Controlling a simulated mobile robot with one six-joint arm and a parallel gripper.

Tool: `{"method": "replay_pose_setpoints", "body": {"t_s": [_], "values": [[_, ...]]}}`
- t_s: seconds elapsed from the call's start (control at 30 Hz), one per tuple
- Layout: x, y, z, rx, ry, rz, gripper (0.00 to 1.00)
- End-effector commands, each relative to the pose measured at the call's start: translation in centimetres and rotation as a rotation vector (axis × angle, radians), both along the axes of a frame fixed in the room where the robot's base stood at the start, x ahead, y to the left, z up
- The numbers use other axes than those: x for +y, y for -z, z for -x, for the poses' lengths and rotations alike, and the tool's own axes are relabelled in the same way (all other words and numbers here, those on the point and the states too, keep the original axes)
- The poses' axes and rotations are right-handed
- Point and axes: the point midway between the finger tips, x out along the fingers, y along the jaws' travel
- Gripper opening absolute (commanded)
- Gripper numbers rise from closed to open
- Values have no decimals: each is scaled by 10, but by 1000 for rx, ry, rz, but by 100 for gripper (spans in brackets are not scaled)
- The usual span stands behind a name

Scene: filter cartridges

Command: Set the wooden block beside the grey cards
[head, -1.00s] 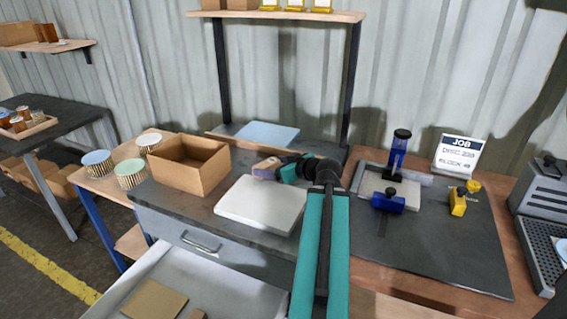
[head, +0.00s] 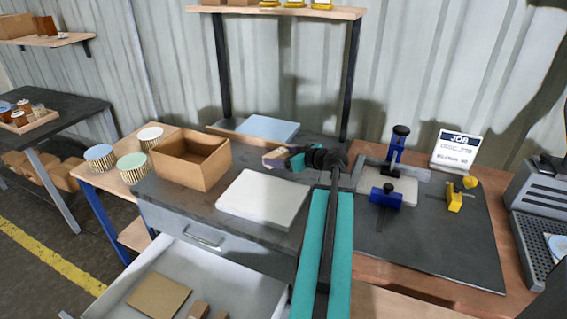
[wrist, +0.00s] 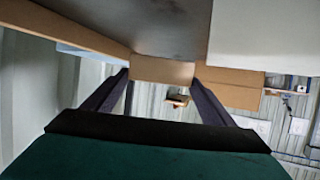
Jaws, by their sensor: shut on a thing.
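The wooden block (head: 273,158) is tan and held between the fingertips of my gripper (head: 280,158). In the head view it shows above the back of a pale grey-white slab, apparently in the air. In the wrist view the block (wrist: 162,71) fills the gap between the two dark fingers. The pale slab (head: 262,200) lies flat on the dark worktop, right of an open cardboard box. I cannot tell whether this slab is the grey cards; no other grey stack stands out clearly.
The cardboard box (head: 190,160) stands left of the slab. Striped tins (head: 133,168) stand further left. A light-blue panel (head: 267,129) lies behind. An open drawer (head: 255,290) in front holds brown pieces. A blue clamp fixture (head: 387,196) stands right on a dark mat (head: 440,245).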

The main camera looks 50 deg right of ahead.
Motion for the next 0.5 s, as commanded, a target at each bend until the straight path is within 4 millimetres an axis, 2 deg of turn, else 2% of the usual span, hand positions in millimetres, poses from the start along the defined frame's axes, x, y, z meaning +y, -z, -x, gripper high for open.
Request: {"method": "replay_pose_setpoints", "body": {"t_s": [0.3,0.5], "values": [[0,2,0,0,1,-1,54],[0,15,0,1,1,-2,54]]}}
